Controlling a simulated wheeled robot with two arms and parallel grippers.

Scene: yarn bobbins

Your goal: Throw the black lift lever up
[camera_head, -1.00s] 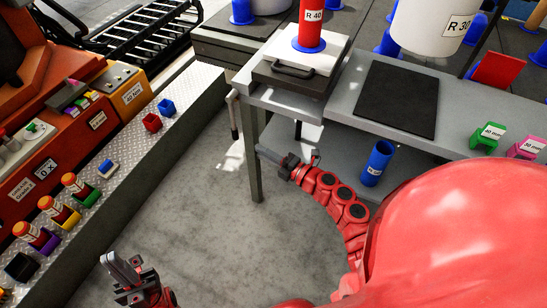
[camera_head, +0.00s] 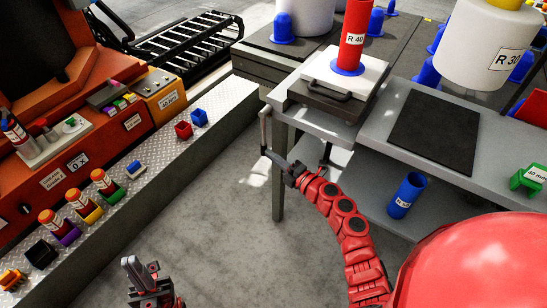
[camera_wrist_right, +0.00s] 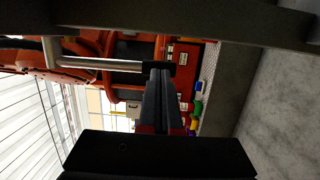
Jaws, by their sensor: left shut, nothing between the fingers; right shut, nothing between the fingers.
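The lift lever shows in the right wrist view as a metal rod (camera_wrist_right: 105,64) with a black end (camera_wrist_right: 158,70). In the head view a thin dark upright bar (camera_head: 264,128) beside the table's front left leg looks like the same lever. My right gripper (camera_head: 270,155) is shut and empty, its tips at the bar's lower end. In the right wrist view its closed fingers (camera_wrist_right: 160,95) reach to the black end; I cannot tell whether they touch it. My left gripper (camera_head: 130,264) is shut and empty, low above the floor, well away from the lever.
A grey table (camera_head: 370,150) holds a white block with a red bobbin (camera_head: 354,35) and a black mat (camera_head: 435,130). A blue tube (camera_head: 406,195) stands on its lower shelf. A machine ledge (camera_head: 150,165) with small coloured parts runs along the left. Bare floor (camera_head: 210,220) lies between.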

